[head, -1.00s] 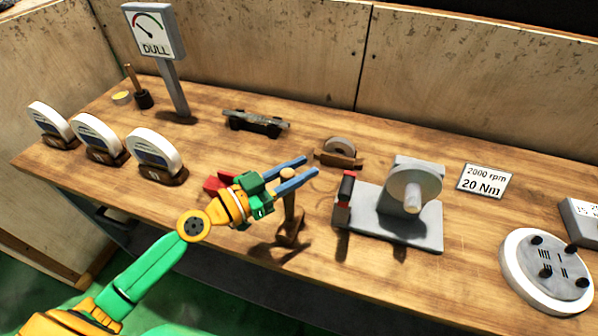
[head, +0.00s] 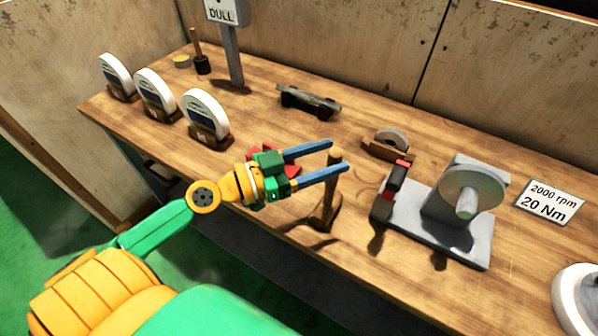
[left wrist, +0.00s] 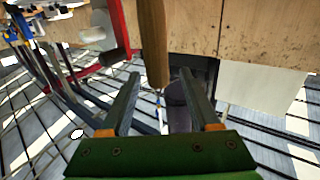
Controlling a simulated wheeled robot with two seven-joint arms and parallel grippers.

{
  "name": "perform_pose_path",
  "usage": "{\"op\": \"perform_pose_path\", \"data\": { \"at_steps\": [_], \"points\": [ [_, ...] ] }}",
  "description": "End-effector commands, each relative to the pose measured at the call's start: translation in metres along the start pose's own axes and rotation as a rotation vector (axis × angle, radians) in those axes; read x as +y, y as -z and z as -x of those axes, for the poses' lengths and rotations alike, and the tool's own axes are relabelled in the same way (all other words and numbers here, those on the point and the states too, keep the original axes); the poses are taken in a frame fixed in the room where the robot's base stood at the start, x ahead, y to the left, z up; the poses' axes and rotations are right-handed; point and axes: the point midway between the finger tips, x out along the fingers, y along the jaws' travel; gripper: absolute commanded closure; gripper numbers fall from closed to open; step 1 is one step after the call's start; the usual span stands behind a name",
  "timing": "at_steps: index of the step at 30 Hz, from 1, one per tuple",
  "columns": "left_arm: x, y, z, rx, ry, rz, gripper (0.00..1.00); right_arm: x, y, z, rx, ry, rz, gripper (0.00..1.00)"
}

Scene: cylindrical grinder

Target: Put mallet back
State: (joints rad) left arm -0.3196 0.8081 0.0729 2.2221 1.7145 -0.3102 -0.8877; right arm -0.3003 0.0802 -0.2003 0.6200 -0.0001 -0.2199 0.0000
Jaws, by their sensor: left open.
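The mallet (head: 328,190) appears to stand upright near the table's front edge, with a brown wooden handle up and a darker block at its foot. My left gripper (head: 340,156) is open, its two blue fingers reaching right, one on each side of the handle's top. In the left wrist view, the wooden handle (left wrist: 154,40) comes down from the top, its end between the open fingertips (left wrist: 158,76). I cannot tell whether either finger touches it. My right gripper is not in view.
Red parts (head: 262,161) lie partly hidden behind my left gripper. A grey grinder (head: 440,232) stands to the right, with a wheel in a wooden holder (head: 388,148) behind it. A dark pot-like piece with a stick (head: 202,65) stands at the back left.

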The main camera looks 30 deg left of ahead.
Motion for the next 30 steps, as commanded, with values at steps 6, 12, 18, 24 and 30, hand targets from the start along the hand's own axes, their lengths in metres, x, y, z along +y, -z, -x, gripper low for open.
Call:
{"op": "perform_pose_path", "data": {
  "at_steps": [6,12,18,24,30],
  "points": [
    [0.001,-0.008,0.036,0.000,-0.003,0.003,0.37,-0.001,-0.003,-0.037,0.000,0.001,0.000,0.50],
    [0.001,-0.003,0.064,0.002,-0.003,0.002,0.37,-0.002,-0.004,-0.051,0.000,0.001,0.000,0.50],
    [0.002,0.000,0.074,-0.002,-0.005,-0.003,0.37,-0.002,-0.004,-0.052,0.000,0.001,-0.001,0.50],
    [0.002,0.001,0.074,-0.002,-0.005,-0.003,0.37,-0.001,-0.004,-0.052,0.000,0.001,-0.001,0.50],
    [0.001,0.000,0.074,-0.002,-0.005,-0.002,0.37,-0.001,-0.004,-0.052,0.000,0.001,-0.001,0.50]
  ]
}}
